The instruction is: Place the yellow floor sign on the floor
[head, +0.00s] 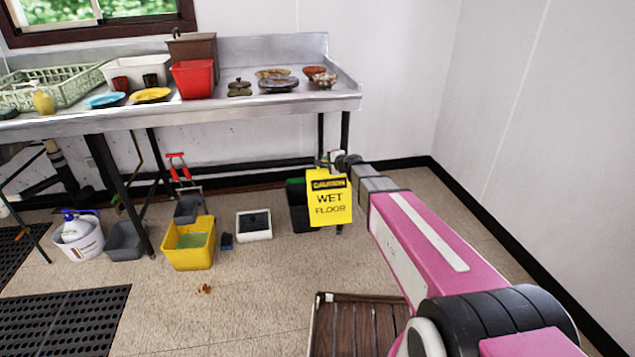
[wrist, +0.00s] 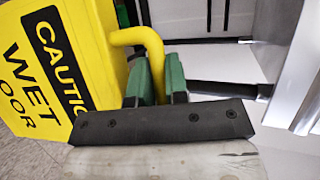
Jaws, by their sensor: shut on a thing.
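The yellow floor sign (head: 330,204), with black "CAUTION WET FLOOR" lettering, hangs from my gripper (head: 334,157) in the head view. It is above the floor, in front of the right end of the steel counter. In the wrist view the sign (wrist: 42,65) fills the left side, tilted in the picture. Its curved yellow handle (wrist: 140,37) passes between the green fingers of my gripper (wrist: 158,78), which are shut on it.
The steel counter (head: 200,113) carries dishes, a red bin and a green rack. Under its front stand a yellow mop bucket (head: 189,245), a white-rimmed box (head: 254,225) and a dark bin (head: 300,206). A slatted brown crate (head: 355,325) stands at the front. Black mats (head: 68,322) lie left.

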